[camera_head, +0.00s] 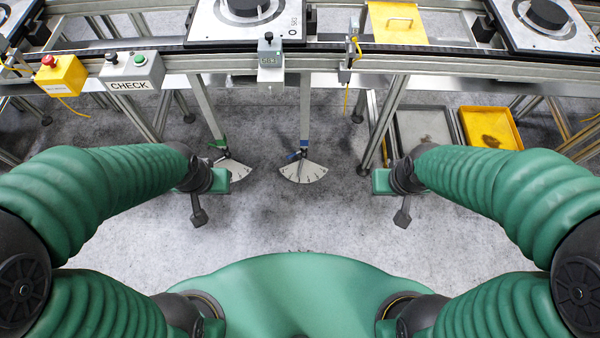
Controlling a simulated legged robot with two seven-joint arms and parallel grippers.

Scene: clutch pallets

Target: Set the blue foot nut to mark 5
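The blue foot nut (298,155) sits at the bottom of a conveyor leg near the middle, just above a white fan-shaped dial (304,172) with dark marks. The mark numbers are too small to read. A green foot nut (219,143) is on the leg to its left, with a similar white dial (236,168) beside it. My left gripper (199,217) hangs left of the blue nut, and my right gripper (402,217) hangs right of it. Both are apart from the nut and nothing shows held. Their fingers are too small to tell open from shut.
The conveyor (350,52) crosses the back with pallets on top. A CHECK box (131,71) and a yellow button box (61,75) hang at its left front. A grey tray (424,133) and yellow tray (490,128) stand below at right. The near floor is clear.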

